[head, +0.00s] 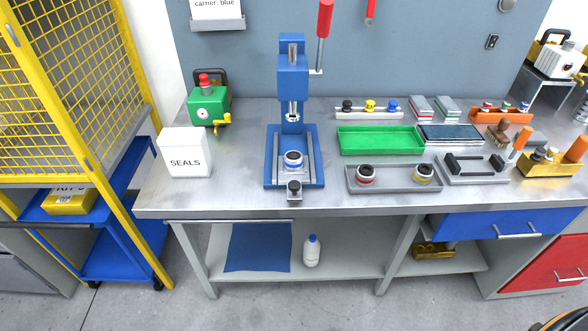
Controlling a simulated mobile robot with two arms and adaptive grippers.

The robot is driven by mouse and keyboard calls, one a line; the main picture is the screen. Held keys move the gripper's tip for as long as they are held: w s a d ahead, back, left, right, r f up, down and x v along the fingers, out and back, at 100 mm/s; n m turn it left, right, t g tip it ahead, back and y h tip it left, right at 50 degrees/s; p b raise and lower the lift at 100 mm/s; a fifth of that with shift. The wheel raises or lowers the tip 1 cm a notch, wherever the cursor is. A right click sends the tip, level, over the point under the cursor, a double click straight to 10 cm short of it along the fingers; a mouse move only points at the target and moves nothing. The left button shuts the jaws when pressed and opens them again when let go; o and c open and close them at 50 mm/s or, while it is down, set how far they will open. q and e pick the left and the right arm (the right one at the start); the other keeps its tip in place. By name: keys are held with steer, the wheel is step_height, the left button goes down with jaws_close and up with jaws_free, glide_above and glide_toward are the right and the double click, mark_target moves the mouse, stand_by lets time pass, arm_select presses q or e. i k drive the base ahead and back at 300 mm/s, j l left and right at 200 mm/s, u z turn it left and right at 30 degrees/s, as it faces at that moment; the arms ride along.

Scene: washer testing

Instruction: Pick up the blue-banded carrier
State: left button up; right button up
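The blue-banded carrier (293,161) is a small round piece with a dark top, a pale body and a blue band. It sits upright on the bed of the blue press (292,75), below the press's ram. Two similar carriers stand in a grey tray (394,184) to the right, one red-banded (365,175) and one yellow-banded (423,174). A card (215,4) on the wall reads "carrier: blue". Neither of my grippers is in view.
A white box marked SEALS (185,153) and a green device (209,105) stand left of the press. An empty green tray (380,140) lies to its right. The press's red-handled lever (324,20) stands up. A yellow mesh cage (75,80) borders the bench's left side.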

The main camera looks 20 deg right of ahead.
mark_target(289, 164)
steer(key=i+j, duration=0.35)
steer(key=j, duration=0.15)
steer(key=i+j, duration=0.35)
steer(key=j, duration=0.15)
